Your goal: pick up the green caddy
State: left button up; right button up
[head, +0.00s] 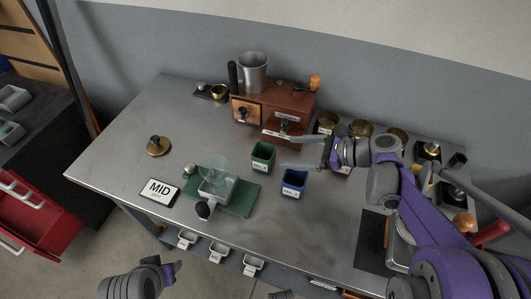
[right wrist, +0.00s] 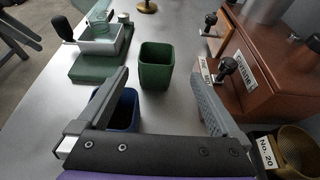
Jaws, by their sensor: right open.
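The green caddy (head: 263,157) is a small open-topped square cup with a white label, upright on the grey table in front of the roaster. It also shows in the right wrist view (right wrist: 156,68), ahead of my right gripper and lined up between its two fingers. My right gripper (head: 280,152) is open and empty, to the right of the caddy, its fingers pointing left towards it. I see no clear contact. My left gripper (head: 168,270) shows only at the bottom left, off the table; its jaws are not clear.
A blue caddy (head: 293,183) stands close to the green one, under my right gripper's left finger in the wrist view. The brown roaster (head: 275,108) is behind. Brass tins stand behind right.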

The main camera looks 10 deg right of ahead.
aim_at(255, 152)
jog(key=x, duration=0.9)
jog(key=shift+a+b, duration=0.4)
jog(key=c, duration=1.5)
jog(key=shift+r, duration=0.1)
